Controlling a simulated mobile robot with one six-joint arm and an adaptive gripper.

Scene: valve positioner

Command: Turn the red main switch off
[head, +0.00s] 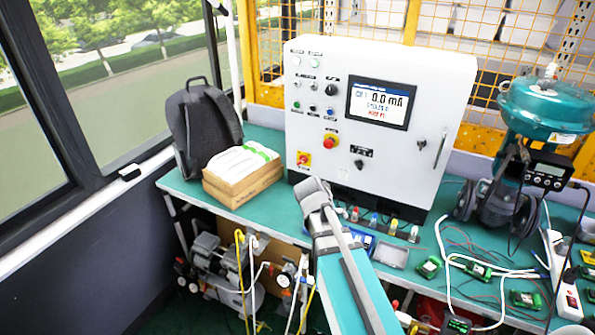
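The white control cabinet (440,90) stands on the green bench. Low on the left of its front is a red knob on a yellow square plate (304,159), which looks like the main switch. Its exact angle is too small to read. Just up and right of it is a round red button on a yellow base (329,141). My gripper (313,190) is at the end of my grey arm, in front of the cabinet's lower left edge, below the red knob in the picture. Its fingers cannot be made out, and I see nothing held.
The cabinet's display (381,103) is lit and reads 0.0 mA. A cardboard box (243,187) and a black backpack (203,125) stand left of the cabinet. A teal valve actuator (547,105), cables and small green modules (429,267) cover the right side of the bench.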

